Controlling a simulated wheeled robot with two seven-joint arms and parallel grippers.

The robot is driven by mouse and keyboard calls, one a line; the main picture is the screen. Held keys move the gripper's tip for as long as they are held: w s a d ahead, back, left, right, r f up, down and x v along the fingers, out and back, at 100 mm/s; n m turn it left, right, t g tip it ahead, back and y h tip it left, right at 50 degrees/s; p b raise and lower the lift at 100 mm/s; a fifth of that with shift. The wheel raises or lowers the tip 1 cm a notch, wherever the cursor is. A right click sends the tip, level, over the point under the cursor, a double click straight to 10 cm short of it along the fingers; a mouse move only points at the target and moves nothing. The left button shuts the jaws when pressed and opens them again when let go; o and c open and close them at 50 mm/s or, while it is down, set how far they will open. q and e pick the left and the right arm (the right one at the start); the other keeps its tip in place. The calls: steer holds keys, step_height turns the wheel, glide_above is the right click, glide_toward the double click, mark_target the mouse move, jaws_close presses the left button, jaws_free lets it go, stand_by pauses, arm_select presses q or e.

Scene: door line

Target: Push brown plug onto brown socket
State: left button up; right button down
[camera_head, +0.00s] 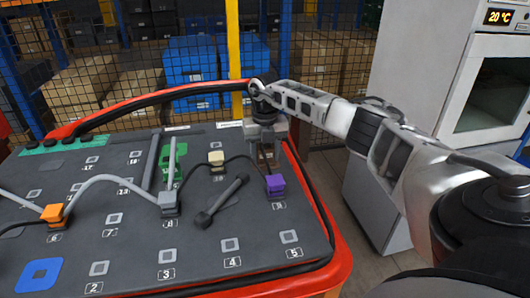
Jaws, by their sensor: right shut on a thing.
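My right gripper (266,128) is above the far right part of the dark board (130,235), pointing down. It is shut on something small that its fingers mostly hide. I cannot make out the thing's colour or shape, so I cannot tell for sure that it is the brown plug. I cannot pick out a brown socket; the spot below the gripper is partly covered by it. A purple plug (275,185) stands just in front of and below the gripper. My left gripper is not in view.
A cream plug (216,158) has a black cable towards the purple plug. A grey plug (169,203) and an orange plug (53,214) share a pale cable. A red rim (338,260) edges the board; a white cabinet (395,60) stands right.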

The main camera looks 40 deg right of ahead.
steer(key=c, duration=0.7)
jaws_free()
steer(key=shift+f, duration=0.1)
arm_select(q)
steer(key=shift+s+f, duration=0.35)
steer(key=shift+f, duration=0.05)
arm_select(e)
steer(key=shift+o, duration=0.2)
steer(key=shift+r, duration=0.45)
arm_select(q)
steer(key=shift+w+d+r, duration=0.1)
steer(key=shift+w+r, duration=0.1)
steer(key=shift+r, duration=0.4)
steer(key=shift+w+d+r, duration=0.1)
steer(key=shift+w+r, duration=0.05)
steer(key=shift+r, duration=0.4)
arm_select(e)
step_height(320, 180, up, 15)
